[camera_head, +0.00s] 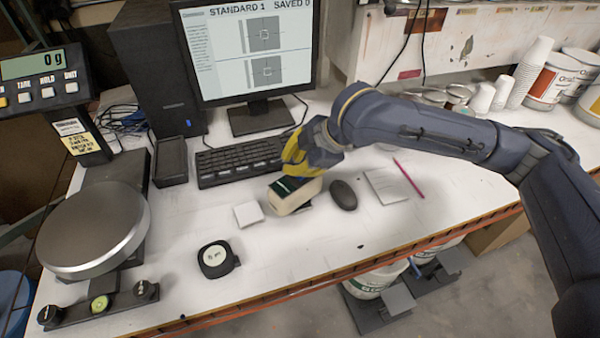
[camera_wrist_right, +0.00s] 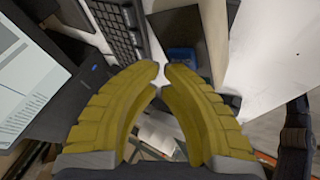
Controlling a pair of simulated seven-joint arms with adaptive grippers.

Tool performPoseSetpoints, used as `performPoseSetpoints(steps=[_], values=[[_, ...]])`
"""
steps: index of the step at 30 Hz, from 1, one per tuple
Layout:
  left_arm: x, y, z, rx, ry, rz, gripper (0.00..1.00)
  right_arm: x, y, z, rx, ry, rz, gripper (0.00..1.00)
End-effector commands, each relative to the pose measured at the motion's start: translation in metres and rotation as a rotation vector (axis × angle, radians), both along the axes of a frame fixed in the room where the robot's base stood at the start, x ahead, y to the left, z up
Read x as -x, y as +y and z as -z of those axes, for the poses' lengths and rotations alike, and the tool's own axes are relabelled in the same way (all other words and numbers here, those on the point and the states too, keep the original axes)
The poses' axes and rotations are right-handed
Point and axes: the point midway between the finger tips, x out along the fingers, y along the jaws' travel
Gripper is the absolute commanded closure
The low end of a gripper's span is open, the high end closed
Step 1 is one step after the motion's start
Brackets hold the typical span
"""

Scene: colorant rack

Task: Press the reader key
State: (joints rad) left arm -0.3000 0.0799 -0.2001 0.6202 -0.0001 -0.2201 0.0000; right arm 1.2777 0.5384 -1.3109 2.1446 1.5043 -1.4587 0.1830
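The reader (camera_head: 293,197) is a small cream-sided block with a dark top. It lies on the white bench in front of the keyboard in the head view. My right gripper (camera_head: 297,170), with yellow fingers, is over its far end and partly hides it. In the right wrist view the reader's cream side (camera_wrist_right: 214,35) and a blue patch, apparently its key (camera_wrist_right: 182,56), show just beyond the fingertips. The fingertips of my right gripper (camera_wrist_right: 161,70) are nearly together, with nothing between them. I cannot tell whether they touch the reader. My left gripper is not in view.
A black keyboard (camera_head: 240,162) lies behind the reader, and a dark mouse (camera_head: 343,194) is on its right. A white square (camera_head: 248,214) and a round dark-cased item (camera_head: 215,259) lie in front. The monitor (camera_head: 250,50) stands behind; a round scale plate (camera_head: 95,230) is at left.

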Motion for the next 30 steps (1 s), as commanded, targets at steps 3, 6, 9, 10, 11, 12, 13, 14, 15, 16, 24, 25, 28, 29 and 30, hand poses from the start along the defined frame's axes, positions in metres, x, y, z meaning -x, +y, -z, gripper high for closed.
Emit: performPoseSetpoints(steps=[3,6,9,10,11,12,13,14,15,16,24,25,28,29,30], values=[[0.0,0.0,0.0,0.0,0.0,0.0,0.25,0.0,-0.0001,0.0014,0.0,0.0,0.0,1.0],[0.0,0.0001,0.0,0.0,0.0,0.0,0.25,-0.0001,-0.0001,0.0025,0.0,0.0,0.0,1.0],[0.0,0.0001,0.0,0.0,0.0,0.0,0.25,0.0,-0.0001,0.0035,0.0,0.0,0.0,1.0],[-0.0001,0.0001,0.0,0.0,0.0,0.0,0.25,0.0,-0.0001,0.0037,0.0,0.001,0.0,1.0],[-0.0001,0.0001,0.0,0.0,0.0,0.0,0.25,0.0,-0.0002,0.004,0.0,0.0,0.0,1.0],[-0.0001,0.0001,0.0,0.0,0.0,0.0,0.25,0.0,-0.0001,0.0045,0.0,0.0,0.0,1.0],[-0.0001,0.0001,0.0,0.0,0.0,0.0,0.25,-0.0001,-0.0002,0.0047,0.0,0.001,0.0,1.0],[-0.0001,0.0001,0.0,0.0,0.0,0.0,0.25,-0.0001,-0.0001,0.0051,0.0,0.0,0.0,1.0],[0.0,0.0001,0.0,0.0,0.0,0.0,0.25,0.0,-0.0001,0.0049,0.0,0.0,0.0,1.0],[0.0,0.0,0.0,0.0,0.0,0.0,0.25,-0.0001,-0.0001,0.0049,0.0,0.0,0.0,1.0],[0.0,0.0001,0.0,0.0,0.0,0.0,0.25,-0.0001,-0.0001,0.0043,0.0,0.0,0.0,1.0],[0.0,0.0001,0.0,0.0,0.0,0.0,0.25,-0.0001,-0.0001,0.0039,0.0,0.0,0.0,1.0],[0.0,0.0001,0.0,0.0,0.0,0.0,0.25,-0.0003,-0.0001,0.0013,0.0,-0.001,0.0,1.0],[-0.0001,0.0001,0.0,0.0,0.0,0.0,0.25,-0.0003,-0.0001,0.0002,0.0,-0.001,0.0,1.0],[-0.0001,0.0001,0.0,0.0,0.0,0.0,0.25,-0.0005,-0.0001,-0.0015,0.0,-0.002,0.0,1.0]])
